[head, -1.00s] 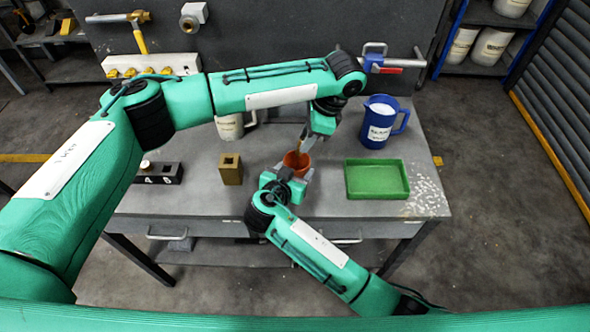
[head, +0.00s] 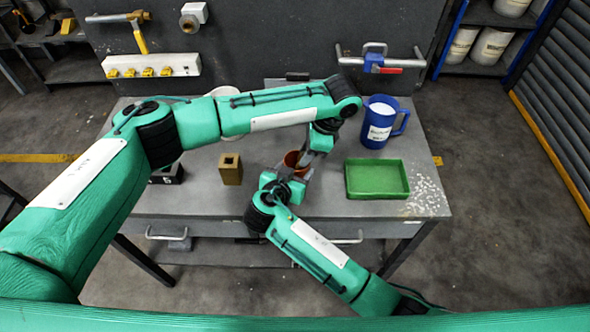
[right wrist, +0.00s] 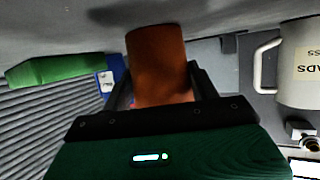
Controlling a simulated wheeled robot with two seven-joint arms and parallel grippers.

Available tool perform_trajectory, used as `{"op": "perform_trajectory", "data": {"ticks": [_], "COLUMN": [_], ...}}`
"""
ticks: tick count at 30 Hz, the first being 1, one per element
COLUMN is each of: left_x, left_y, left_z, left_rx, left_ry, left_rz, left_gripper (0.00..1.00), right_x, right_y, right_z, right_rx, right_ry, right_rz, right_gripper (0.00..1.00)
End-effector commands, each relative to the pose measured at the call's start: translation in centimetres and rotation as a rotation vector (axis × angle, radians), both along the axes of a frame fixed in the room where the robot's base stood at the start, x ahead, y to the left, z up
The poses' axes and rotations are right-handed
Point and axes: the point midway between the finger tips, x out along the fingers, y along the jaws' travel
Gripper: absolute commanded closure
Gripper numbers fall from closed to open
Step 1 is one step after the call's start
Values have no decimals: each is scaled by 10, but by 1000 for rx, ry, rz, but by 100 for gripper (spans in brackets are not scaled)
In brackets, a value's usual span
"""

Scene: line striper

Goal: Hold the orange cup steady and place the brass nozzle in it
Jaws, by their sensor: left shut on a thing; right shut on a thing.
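The orange cup (head: 292,158) stands on the grey bench near its middle, with only part of its rim and side showing in the head view. My right gripper (head: 290,178) is shut on the cup from the near side. In the right wrist view the cup (right wrist: 158,62) sits between the two fingers. My left gripper (head: 306,158) is shut and points down at the cup's mouth from the far right side. The brass nozzle cannot be made out now; the left fingers and the cup rim hide that spot.
A green tray (head: 376,193) lies right of the cup, with a blue jug (head: 380,130) behind it. A brass-coloured block with a square hole (head: 230,170) stands to the left. A white mug (right wrist: 298,68) shows in the right wrist view. My left arm spans the bench's back.

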Motion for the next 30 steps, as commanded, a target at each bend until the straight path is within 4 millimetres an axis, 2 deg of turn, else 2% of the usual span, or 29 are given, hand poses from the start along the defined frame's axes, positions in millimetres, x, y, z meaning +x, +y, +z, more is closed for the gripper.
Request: {"op": "perform_trajectory", "data": {"ticks": [3,4,7,8,16,20,30], "left_x": [0,0,0,0,0,0,1], "left_y": [0,0,0,0,0,-4,-28], "left_z": [0,0,0,0,1,10,75], "left_rx": [0,0,0,0,0,0,-2], "left_ry": [0,0,0,0,0,-1,-2], "left_rz": [0,0,0,0,0,0,-1], "left_gripper": [94,70,50,49,49,49,49], "right_x": [0,0,0,0,0,0,0], "right_y": [0,0,0,0,0,0,0], "right_z": [0,0,0,0,0,0,0], "right_rx": [0,0,0,0,0,0,0], "right_ry": [0,0,-1,-1,-1,-1,0], "right_rz": [0,0,0,0,0,0,0], "right_gripper": [63,63,63,63,63,63,63]}}
